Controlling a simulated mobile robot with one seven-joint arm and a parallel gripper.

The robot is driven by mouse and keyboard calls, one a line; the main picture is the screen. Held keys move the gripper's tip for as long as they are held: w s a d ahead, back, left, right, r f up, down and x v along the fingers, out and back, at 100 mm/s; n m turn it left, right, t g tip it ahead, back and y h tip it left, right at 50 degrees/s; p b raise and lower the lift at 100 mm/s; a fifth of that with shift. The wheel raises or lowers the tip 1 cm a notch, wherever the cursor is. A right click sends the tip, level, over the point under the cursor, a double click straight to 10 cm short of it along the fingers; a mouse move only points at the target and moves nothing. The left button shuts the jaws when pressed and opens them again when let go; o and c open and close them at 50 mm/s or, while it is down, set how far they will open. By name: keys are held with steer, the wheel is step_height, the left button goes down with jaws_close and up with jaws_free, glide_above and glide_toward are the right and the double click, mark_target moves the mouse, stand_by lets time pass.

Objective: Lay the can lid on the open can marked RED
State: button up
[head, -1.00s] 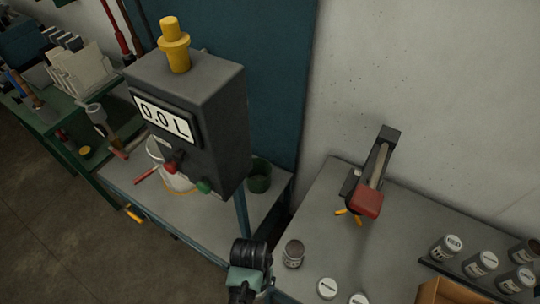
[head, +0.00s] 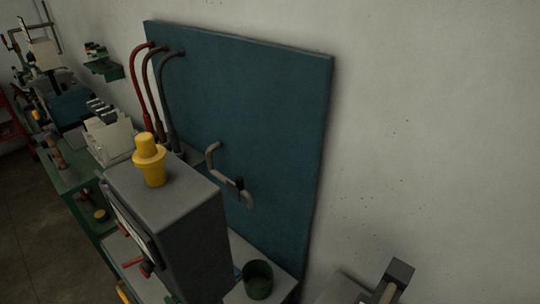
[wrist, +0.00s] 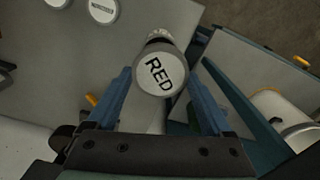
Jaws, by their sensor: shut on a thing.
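In the wrist view, my gripper (wrist: 158,76) has its two blue fingers on either side of a round white can lid (wrist: 161,72) printed RED. The jaws are shut on the lid, and its printed face is toward the camera. A grey can (wrist: 166,36) shows partly past the lid's far edge. The lid hides most of this can, so I cannot tell whether they touch or whether its mouth is open. My gripper and the can are not in the head view.
White-topped cans (wrist: 103,10) stand on the grey bench beyond the left finger. A white bucket (wrist: 280,110) is at the right. The head view shows the dark meter box (head: 185,225) with a yellow knob (head: 149,160), a green cup (head: 258,279) and a blue wall panel (head: 245,120).

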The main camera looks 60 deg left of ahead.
steer(key=shift+w+p, duration=0.15)
steer(key=shift+p, duration=0.15)
steer(key=shift+f+b, duration=2.4)
steer(key=shift+f, duration=0.95)
steer(key=o, duration=1.1)
steer(key=shift+r, duration=0.15)
step_height(320, 180, up, 13)
steer(key=shift+f+b, duration=0.1)
steer(key=shift+b, duration=0.6)
